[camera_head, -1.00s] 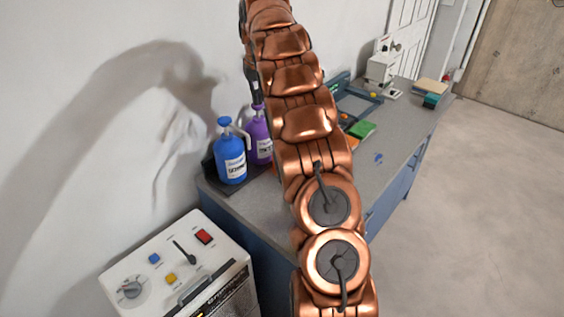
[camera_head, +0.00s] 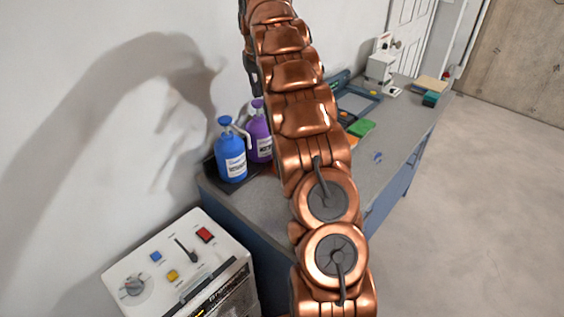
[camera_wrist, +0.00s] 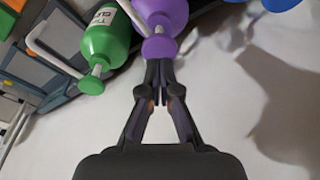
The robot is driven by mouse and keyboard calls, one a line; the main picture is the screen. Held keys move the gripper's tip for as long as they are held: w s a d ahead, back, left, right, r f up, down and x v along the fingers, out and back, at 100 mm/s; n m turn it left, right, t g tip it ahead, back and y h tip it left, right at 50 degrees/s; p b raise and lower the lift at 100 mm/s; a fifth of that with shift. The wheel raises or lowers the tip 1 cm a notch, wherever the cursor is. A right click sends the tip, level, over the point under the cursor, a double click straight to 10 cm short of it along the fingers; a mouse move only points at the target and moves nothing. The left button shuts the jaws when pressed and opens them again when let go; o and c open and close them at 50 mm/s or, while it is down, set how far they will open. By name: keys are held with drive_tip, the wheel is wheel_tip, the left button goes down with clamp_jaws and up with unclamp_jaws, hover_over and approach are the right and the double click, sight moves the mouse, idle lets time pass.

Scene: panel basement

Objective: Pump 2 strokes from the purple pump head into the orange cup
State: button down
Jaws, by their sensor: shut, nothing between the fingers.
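The purple pump bottle (camera_head: 260,138) stands at the near left of the bench, partly hidden by my arm. Its pump head (camera_head: 257,103) also shows in the wrist view (camera_wrist: 159,47), right in front of my fingertips. My gripper (camera_wrist: 160,68) is shut and empty, its tips close together and lined up with the purple head. Whether they touch it I cannot tell. In the head view my gripper (camera_head: 252,82) is a dark shape just above the purple head. A small orange patch (camera_head: 268,171) beside my arm, near the bottles, may be the orange cup; most of it is hidden.
A blue pump bottle (camera_head: 231,158) stands left of the purple one. A green pump bottle (camera_wrist: 103,42) stands on its other side. A white control box (camera_head: 180,262) is in front, and the wall (camera_head: 110,80) is close behind the bottles. A green block (camera_head: 361,128) lies farther along.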

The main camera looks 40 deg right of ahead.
sight(258, 102)
drive_tip(key=shift+f+b, duration=0.7)
drive_tip(key=shift+f, duration=0.35)
drive_tip(key=shift+f+b, duration=0.55)
drive_tip(key=shift+f, duration=0.55)
drive_tip(key=shift+r+p, duration=1.25)
drive_tip(key=shift+r, duration=0.9)
drive_tip(key=shift+r, duration=0.1)
wheel_tip(258, 102, up, 6)
drive_tip(key=p, duration=0.4)
drive_tip(key=shift+a, duration=0.1)
